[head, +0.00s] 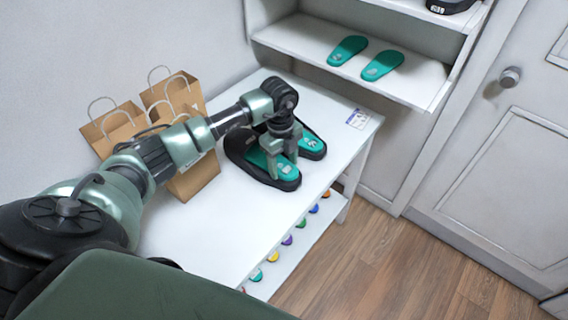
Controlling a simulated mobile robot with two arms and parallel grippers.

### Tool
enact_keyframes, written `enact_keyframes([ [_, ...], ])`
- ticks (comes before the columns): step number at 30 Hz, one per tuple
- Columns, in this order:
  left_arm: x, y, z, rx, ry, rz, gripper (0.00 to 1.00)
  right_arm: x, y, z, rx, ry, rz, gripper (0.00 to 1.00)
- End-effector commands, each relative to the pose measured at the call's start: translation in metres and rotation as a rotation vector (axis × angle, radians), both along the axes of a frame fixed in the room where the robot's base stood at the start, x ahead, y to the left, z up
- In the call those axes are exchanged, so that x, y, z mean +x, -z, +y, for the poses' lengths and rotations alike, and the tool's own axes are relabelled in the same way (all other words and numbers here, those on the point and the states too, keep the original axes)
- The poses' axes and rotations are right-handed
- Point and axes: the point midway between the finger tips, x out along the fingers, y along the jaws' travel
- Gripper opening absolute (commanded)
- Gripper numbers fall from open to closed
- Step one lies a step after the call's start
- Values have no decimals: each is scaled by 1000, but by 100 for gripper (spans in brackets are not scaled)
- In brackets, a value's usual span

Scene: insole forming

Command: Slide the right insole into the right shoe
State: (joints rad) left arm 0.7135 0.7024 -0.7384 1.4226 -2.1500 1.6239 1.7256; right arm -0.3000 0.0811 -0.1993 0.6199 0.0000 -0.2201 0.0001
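Two black shoes stand side by side on the white table. Teal shows inside both the nearer shoe (287,184) and the farther shoe (321,155), which is partly hidden by my arm. My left gripper (280,163) points down over the nearer shoe. Its two fingers are apart, one on each side of the teal insole (286,169) there. I cannot tell whether they touch or pinch it. The insole seems to lie largely within the shoe, with its middle hidden by the fingers. My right gripper is out of view.
Paper bags (118,127) stand at the table's back left. Two more teal insoles (347,50) lie on a shelf (310,62) behind the table. A small card (357,119) lies near the table's right corner. Colourful round items (287,240) line a lower shelf. The table's front is clear.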

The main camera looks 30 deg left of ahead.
Motion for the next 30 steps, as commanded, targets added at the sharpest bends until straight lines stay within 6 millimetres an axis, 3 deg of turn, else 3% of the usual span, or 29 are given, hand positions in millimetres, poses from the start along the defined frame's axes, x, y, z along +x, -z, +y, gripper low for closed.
enact_keyframes([
  [1, 0, 0, 0, 0, 0, 0, 70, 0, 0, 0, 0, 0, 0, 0],
  [3, 0, 0, 0, 0, 0, 0, 82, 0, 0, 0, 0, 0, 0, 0],
  [14, 1, -4, 0, 0, 0, -2, 82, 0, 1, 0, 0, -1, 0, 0],
  [24, 2, -57, 4, 1, 0, -5, 82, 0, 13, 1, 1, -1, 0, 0],
  [30, 1, -76, 5, 1, 0, -1, 82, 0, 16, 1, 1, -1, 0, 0],
])
